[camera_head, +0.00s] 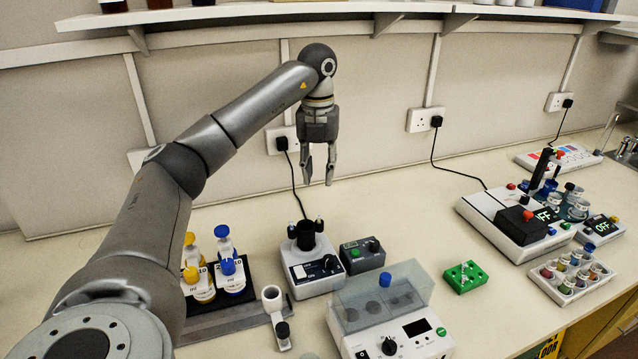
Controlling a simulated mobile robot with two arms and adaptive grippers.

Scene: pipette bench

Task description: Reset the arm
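My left arm comes in from the left and reaches over the bench. My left gripper (318,170) hangs pointing down above the back of the bench, near the wall. Its two fingers are apart with nothing between them. It is above and behind a small white device with a black holder (306,240), and does not touch it. My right gripper is not in view.
Bottles with yellow and blue caps (230,270) stand in a black tray at left. A clear-lidded device (385,315), a green rack (465,277), a white device reading OFF (505,222) and a vial rack (572,274) stand rightward. A shelf (250,12) runs above. Bench (400,210) is clear centrally.

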